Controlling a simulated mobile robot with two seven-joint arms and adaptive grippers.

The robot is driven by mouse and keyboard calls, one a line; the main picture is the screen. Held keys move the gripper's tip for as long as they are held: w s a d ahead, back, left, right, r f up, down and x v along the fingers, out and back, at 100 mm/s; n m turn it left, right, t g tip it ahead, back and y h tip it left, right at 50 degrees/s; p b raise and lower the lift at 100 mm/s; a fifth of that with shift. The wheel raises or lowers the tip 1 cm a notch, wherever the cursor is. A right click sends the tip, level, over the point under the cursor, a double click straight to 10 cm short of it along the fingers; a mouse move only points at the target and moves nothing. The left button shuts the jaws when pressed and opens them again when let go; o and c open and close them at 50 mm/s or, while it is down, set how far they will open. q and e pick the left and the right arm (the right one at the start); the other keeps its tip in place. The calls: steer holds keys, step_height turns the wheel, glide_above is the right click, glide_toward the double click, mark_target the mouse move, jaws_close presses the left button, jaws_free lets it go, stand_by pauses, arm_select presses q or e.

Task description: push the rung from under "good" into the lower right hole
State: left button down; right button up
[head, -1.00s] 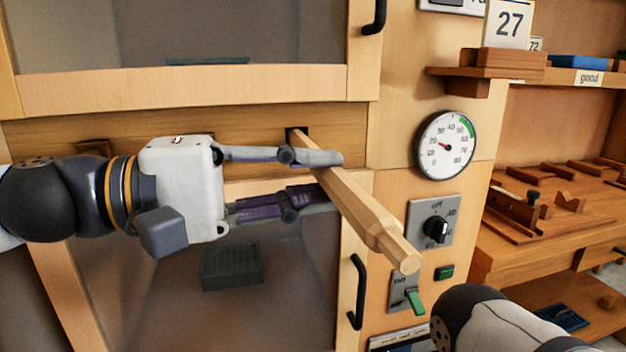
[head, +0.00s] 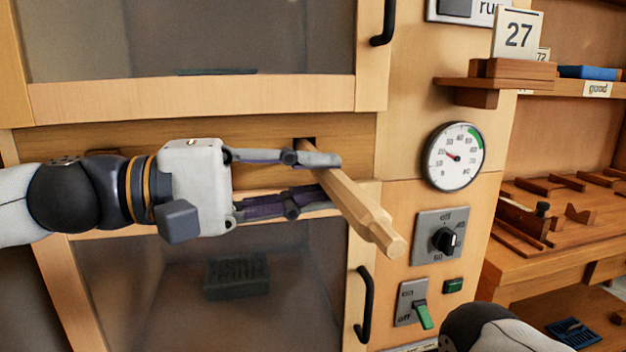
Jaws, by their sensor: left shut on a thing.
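The rung (head: 352,202) is a pale wooden faceted bar with a narrower round front end. It slants from a dark square hole (head: 306,142) in the wooden rail (head: 352,140) down and right toward me. Its far end appears to be inside the hole; the depth is hidden. My left gripper (head: 330,178) is shut on the rung near the hole, its fingers coming from the left. The "good" label (head: 597,89) is on a shelf edge at the upper right. My right gripper is out of view; only part of my right arm shows at the bottom.
Glass panes lie above and below the rail. A shelf with a "27" card (head: 519,34) juts out at the upper right.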

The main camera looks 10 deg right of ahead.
arm_select(q)
steer(key=c, duration=1.3)
jaws_free()
steer(key=shift+c, duration=0.2)
